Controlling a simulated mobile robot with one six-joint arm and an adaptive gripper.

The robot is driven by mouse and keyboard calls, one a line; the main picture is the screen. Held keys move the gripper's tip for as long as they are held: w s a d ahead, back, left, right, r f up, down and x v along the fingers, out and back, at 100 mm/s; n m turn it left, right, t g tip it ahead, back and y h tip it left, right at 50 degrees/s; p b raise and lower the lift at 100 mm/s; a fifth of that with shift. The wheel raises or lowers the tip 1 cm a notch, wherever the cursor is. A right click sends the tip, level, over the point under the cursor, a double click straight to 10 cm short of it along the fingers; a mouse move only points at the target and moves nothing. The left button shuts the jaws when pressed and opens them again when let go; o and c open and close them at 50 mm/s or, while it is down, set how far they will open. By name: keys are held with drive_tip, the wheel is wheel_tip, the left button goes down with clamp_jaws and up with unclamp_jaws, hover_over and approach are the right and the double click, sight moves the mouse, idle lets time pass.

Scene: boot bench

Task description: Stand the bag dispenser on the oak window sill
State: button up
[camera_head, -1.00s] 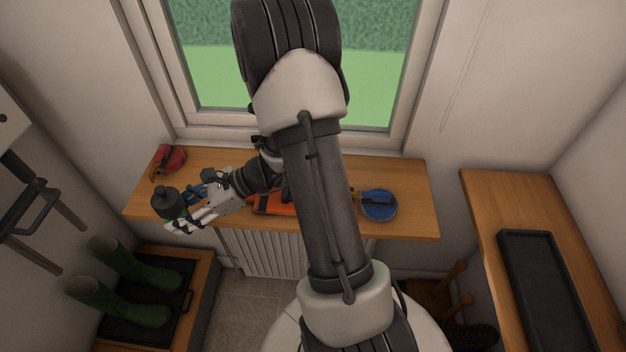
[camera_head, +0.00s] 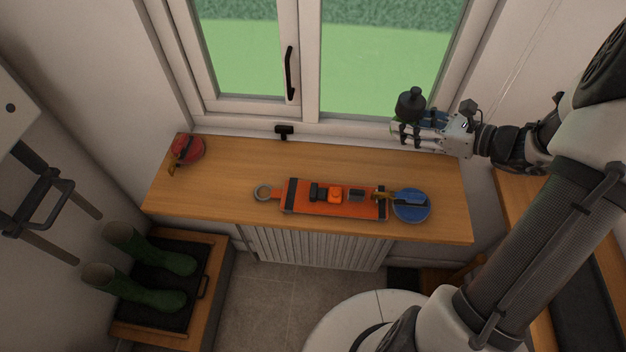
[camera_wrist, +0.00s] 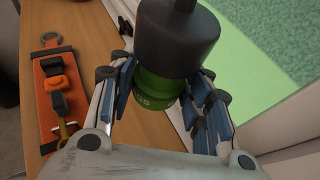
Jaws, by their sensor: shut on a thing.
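My gripper (camera_head: 426,133) is shut on the bag dispenser (camera_head: 410,104), a green cylinder with a dark grey cap. In the wrist view the dispenser (camera_wrist: 159,87) sits between both fingers, cap towards the camera, with part of a label showing on the green body. My gripper holds it near the right end of the window, by the back right part of the oak sill (camera_head: 235,180). In the head view the fingers hide most of its green body. I cannot tell how far its base is above the sill.
An orange board (camera_head: 333,211) with small black, orange and grey items lies mid-sill. A blue round item (camera_head: 411,205) is to its right; a red one (camera_head: 187,149) is at the far left. A black window handle (camera_head: 290,73) is behind. The back right sill looks clear.

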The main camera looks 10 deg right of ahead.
sight(445, 178)
drive_tip(key=s+d+r+m+t+h, duration=0.1)
drive_tip(key=s+d+r, duration=0.15)
drive_tip(key=d, duration=0.45)
drive_tip(key=s+d+r+m+h, duration=0.1)
drive_tip(key=s+d+r, duration=0.1)
drive_tip(key=d+r, duration=0.3)
drive_tip(key=f+b, duration=0.1)
drive_tip(key=f, duration=0.6)
drive_tip(key=d+f+b, duration=0.1)
drive_tip(key=f+b, duration=0.1)
drive_tip(key=f, duration=0.5)
drive_tip(key=f+b, duration=0.2)
drive_tip(key=f, duration=0.5)
drive_tip(key=shift+w+d, duration=0.2)
drive_tip(key=o, duration=0.7)
drive_tip(key=shift+f+b, duration=0.15)
drive_tip(key=shift+b, duration=0.15)
drive_tip(key=o, duration=0.5)
drive_tip(key=shift+c, duration=0.2)
